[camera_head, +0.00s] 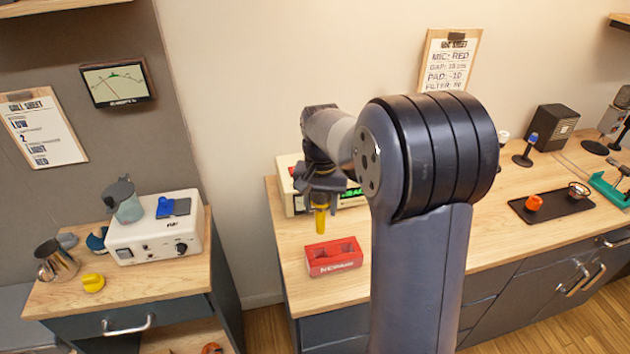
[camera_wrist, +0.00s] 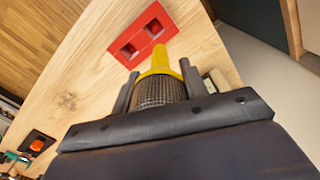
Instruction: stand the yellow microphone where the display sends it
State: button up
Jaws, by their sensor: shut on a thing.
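The yellow microphone (camera_head: 320,218) hangs handle down from my gripper (camera_head: 321,193), above the wooden counter. In the wrist view its dark mesh head (camera_wrist: 160,92) sits between the two fingers of my gripper (camera_wrist: 158,90), and the yellow handle (camera_wrist: 160,60) points away. The gripper is shut on it. A red block (camera_head: 334,257) with two square openings and lettering on its front stands on the counter, below and slightly right of the microphone. It also shows in the wrist view (camera_wrist: 143,36). A cream device (camera_head: 285,170) with a green-lit display (camera_head: 354,191) stands behind; my arm hides most of its text.
A dark tray (camera_head: 552,207) with an orange item stands at right, near a blue-topped microphone (camera_head: 525,150) and a black speaker box (camera_head: 556,128). A white device (camera_head: 154,240) stands on the left cabinet beside a yellow item (camera_head: 93,283).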

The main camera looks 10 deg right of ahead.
jog(key=shift+s+a+f, duration=0.15)
jog(key=shift+s+f, duration=0.1)
jog(key=shift+s, duration=0.35)
jog(key=shift+s+a+f, duration=0.1)
jog(key=shift+s+f, duration=0.15)
jog(key=shift+s, duration=0.3)
jog(key=shift+f+b, duration=2.95)
jog(key=shift+f, duration=1.1)
jog(key=o, duration=1.3)
jog(key=shift+o, duration=0.2)
jog(key=shift+r, duration=0.1)
notch_tip(320, 180, up, 11)
jog(key=shift+f, duration=0.15)
jog(key=shift+f, duration=0.15)
